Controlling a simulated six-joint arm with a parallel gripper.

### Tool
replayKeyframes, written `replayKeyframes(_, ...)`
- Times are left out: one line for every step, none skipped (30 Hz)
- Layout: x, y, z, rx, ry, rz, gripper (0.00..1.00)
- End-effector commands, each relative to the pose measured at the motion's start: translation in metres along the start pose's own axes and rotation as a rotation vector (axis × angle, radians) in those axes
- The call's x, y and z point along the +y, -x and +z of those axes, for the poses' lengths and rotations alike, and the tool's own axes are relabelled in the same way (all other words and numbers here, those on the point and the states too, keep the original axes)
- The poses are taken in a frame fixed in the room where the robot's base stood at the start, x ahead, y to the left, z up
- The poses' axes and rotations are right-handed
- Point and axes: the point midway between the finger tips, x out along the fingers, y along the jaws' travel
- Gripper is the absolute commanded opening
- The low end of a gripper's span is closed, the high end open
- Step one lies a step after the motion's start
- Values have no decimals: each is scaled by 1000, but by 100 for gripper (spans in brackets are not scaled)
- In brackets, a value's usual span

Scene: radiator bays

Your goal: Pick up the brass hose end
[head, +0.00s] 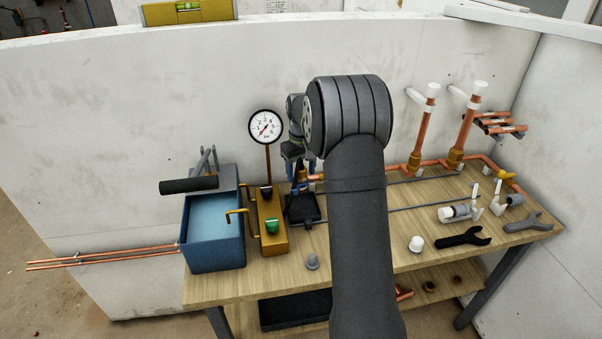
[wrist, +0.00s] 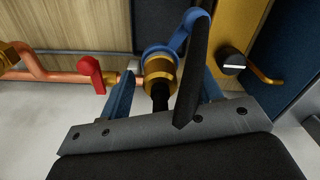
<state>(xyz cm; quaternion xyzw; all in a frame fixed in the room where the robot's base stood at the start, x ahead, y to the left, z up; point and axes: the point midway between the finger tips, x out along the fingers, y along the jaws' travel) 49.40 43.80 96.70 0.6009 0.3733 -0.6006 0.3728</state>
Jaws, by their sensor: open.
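The brass hose end (wrist: 159,75) shows in the wrist view, between the two blue fingers of my gripper (wrist: 167,78). My gripper is open, with a finger on either side of it. A blue collar shows around its far end and a black stem or hose on its near side. A dark, blue-tipped bar crosses the right part of the view and partly hides the right finger. In the head view my gripper (head: 297,182) is beside the copper pipework at the back of the bench, and my arm hides much there. I cannot clearly tell the hose end apart in that view.
A blue water tank (head: 213,238) and a brass pump block (head: 272,238) stand left of my gripper. A black tray (head: 304,210) lies below it. A red-handled valve (wrist: 91,73) is on the copper pipe. Wrenches and white fittings lie on the bench's right side.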

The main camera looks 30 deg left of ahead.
Motion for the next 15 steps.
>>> replayKeyframes(0,0,0,0,0,0,58)
replayKeyframes(0,0,0,0,0,0,58)
replayKeyframes(0,0,0,0,0,0,58)
replayKeyframes(0,0,0,0,0,0,56)
replayKeyframes(0,0,0,0,0,0,51)
replayKeyframes(0,0,0,0,0,0,43)
replayKeyframes(0,0,0,0,0,0,37)
replayKeyframes(0,0,0,0,0,0,31)
replayKeyframes(0,0,0,0,0,0,23)
replayKeyframes(0,0,0,0,0,0,19)
replayKeyframes(0,0,0,0,0,0,19)
replayKeyframes(0,1,0,0,0,0,19)
replayKeyframes(0,1,0,0,0,0,19)
replayKeyframes(0,1,0,0,0,0,19)
replayKeyframes(0,1,0,0,0,0,19)
